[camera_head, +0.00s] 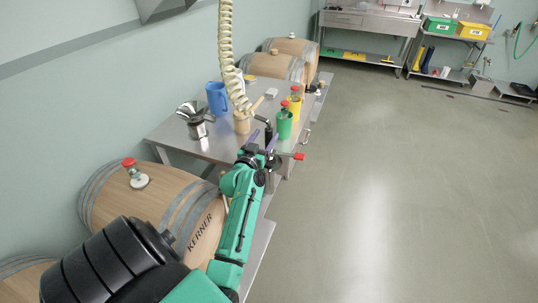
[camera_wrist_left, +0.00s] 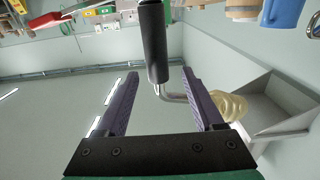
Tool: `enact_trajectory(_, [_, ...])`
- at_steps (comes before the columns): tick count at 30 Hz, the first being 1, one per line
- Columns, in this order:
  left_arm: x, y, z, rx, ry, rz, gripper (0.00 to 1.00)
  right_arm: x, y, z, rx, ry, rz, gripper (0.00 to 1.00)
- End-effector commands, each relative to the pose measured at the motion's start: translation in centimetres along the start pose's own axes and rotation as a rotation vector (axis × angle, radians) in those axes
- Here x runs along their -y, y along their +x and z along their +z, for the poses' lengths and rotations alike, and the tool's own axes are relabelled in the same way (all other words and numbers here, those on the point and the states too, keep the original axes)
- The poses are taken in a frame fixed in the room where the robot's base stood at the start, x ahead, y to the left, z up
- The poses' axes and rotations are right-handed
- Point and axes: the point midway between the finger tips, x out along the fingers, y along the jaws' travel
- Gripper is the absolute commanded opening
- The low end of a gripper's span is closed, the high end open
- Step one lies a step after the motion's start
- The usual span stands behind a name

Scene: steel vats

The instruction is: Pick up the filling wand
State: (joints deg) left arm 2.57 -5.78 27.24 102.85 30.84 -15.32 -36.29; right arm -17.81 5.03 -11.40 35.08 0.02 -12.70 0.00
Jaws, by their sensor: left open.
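The filling wand appears to be the piece with a black grip (camera_head: 268,133) and a bent metal tube, by the table's front edge. In the left wrist view the black grip (camera_wrist_left: 154,40) stands upright in the picture, between the lines of the two purple fingers, with the bent tube beside its end. My left gripper (camera_head: 264,142) is at the grip, with its fingers spread apart. In the left wrist view the gripper (camera_wrist_left: 150,85) is open and holds nothing. I cannot tell whether a finger touches the grip. My right gripper is not in view.
A steel table (camera_head: 215,146) carries a blue jug (camera_head: 217,98), a steel cup (camera_head: 197,128), and green (camera_head: 285,124) and yellow containers. A beige coiled hose (camera_head: 229,50) hangs above it. A barrel (camera_head: 165,205) lies near my arm. The floor at right is clear.

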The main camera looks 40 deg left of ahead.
Motion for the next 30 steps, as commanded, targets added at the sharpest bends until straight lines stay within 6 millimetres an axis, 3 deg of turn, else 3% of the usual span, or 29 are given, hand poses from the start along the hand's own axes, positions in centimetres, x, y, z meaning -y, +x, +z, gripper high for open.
enact_trajectory(10, [-0.6, 5.4, 0.1, 0.0, -0.002, 0.001, 0.69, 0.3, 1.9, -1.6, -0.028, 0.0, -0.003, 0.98])
enact_trajectory(18, [-0.6, 6.1, -0.1, 0.002, 0.001, 0.001, 0.69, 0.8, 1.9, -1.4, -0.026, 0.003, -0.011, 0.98])
enact_trajectory(22, [-0.6, 6.1, -0.1, 0.002, 0.001, 0.001, 0.19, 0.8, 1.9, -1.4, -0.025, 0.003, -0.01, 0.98])
enact_trajectory(24, [-0.6, 6.1, -0.1, 0.002, 0.001, 0.001, 0.0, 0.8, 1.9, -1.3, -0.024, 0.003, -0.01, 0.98])
enact_trajectory(30, [-0.6, 6.1, -0.3, -0.001, 0.002, 0.0, 0.0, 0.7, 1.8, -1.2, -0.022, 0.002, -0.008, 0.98])
